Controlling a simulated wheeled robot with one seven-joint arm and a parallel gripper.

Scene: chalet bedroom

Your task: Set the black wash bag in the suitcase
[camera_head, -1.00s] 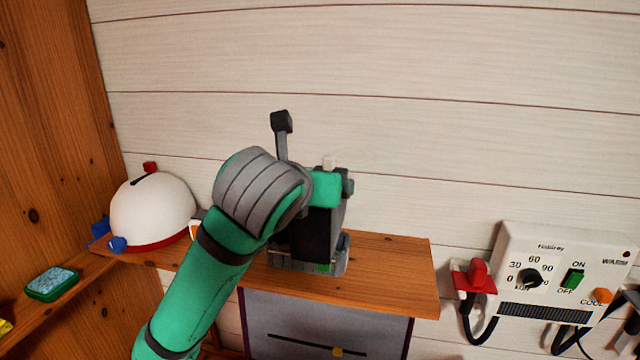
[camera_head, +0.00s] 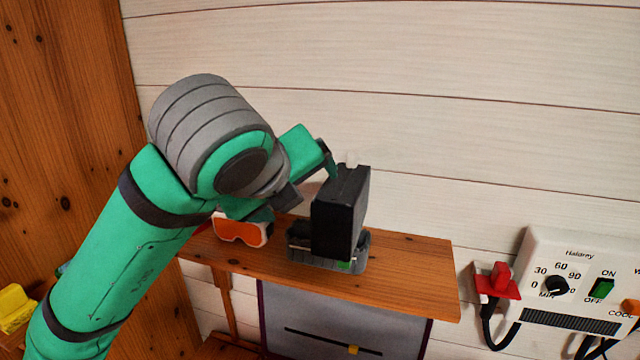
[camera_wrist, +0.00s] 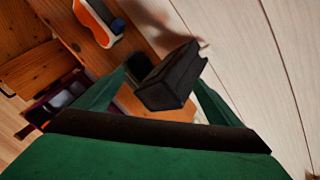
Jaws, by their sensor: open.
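The black wash bag (camera_head: 338,215) stands upright like a dark box on the wooden shelf, in or behind a low grey item. My gripper (camera_head: 312,180) is open at the bag's upper left, tilted down toward it. In the wrist view the bag (camera_wrist: 168,80) shows between the two spread fingers; contact cannot be told. A grey panel with a dark purple edge (camera_head: 300,308), below the shelf, looks like the suitcase's open lid. A dark maroon open case (camera_wrist: 48,106) at left in the wrist view looks like its body.
The wooden shelf (camera_head: 410,270) is bare to the bag's right. Orange-lensed goggles (camera_head: 243,231) lie left of the bag. The low grey item (camera_head: 300,262) has a green patch. A white wall dryer (camera_head: 580,285) hangs at right. The plank wall is close behind the shelf.

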